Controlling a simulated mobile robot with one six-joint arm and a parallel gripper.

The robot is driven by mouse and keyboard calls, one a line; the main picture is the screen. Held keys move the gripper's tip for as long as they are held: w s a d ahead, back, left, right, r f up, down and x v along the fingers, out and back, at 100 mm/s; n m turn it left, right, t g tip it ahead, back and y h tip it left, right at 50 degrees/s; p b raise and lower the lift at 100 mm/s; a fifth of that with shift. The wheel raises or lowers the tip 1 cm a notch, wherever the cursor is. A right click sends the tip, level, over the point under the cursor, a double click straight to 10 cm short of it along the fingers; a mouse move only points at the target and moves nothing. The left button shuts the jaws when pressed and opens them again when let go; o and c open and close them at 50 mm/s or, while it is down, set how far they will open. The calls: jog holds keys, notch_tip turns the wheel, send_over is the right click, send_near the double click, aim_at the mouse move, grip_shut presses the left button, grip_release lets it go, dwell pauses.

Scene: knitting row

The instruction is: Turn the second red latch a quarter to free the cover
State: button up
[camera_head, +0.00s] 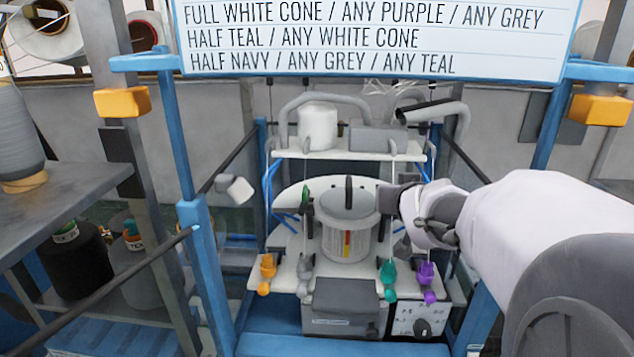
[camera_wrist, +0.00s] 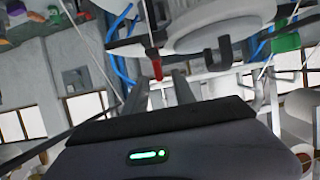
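One red latch (camera_wrist: 156,62) shows in the wrist view, hanging below the edge of a round pale part. It lies just past the fingertips, in line with the gap between them. Whether it is the second latch, and how far it is turned, I cannot tell. My gripper (camera_wrist: 161,79) has its two grey fingers apart with nothing between them. In the head view, the round cover (camera_head: 349,200) sits on the white drum (camera_head: 346,240) of the machine.
Orange (camera_head: 267,270), teal (camera_head: 388,278) and purple (camera_head: 427,280) levers stand along the machine's front. A white cone (camera_head: 318,127) is on the shelf above. Blue posts (camera_head: 200,255) flank the machine. A sign (camera_head: 375,38) hangs overhead.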

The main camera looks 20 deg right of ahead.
jog(key=p+v, duration=0.7)
jog(key=v, duration=0.9)
jog(key=shift+s+a+p, duration=0.2)
jog(key=shift+p, duration=0.1)
